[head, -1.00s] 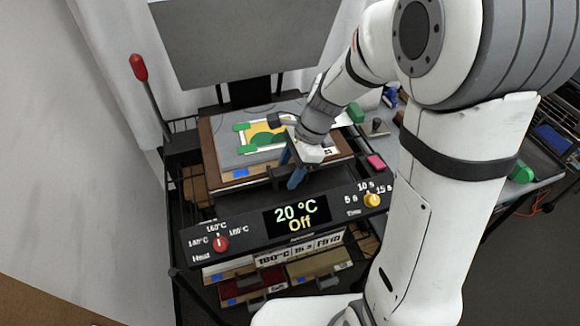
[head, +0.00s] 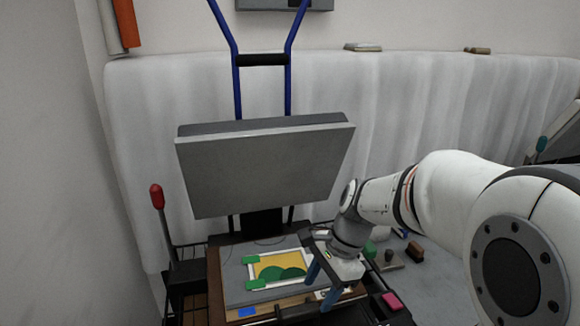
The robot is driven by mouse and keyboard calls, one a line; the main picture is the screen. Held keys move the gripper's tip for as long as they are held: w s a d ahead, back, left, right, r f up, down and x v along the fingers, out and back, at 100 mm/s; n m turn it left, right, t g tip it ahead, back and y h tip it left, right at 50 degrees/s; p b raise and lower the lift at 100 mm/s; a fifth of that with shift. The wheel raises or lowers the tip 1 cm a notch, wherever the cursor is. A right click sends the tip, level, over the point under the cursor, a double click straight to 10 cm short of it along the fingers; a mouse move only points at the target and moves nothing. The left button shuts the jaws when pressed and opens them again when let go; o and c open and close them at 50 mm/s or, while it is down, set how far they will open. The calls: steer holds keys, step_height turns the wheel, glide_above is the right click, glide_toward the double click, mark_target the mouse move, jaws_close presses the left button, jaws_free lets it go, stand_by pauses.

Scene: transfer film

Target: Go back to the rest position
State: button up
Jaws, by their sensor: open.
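My gripper (head: 324,287) hangs low at the front right of the heat press, its two blue fingers pointing down and apart, with nothing seen between them. My white arm reaches to it from the right. A framed picture (head: 279,268) with yellow and green shapes lies on the grey press bed (head: 234,283), left of my gripper. Green clips sit at its left corners. The upper plate (head: 264,168) of the press is raised and tilted above the bed.
A lever with a red knob (head: 157,197) stands left of the press. A pink block (head: 391,302) lies at the right front. A blue-handled frame (head: 262,60) stands behind the press.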

steer(key=s+d+r+n+t+h, duration=0.3)
steer(key=s+d+n, duration=0.5)
steer(key=s+n, duration=0.4)
steer(key=shift+d+n+t+h, duration=0.2)
steer(key=shift+n+t+h, duration=0.2)
steer(key=shift+n, duration=0.2)
steer(key=shift+s, duration=0.1)
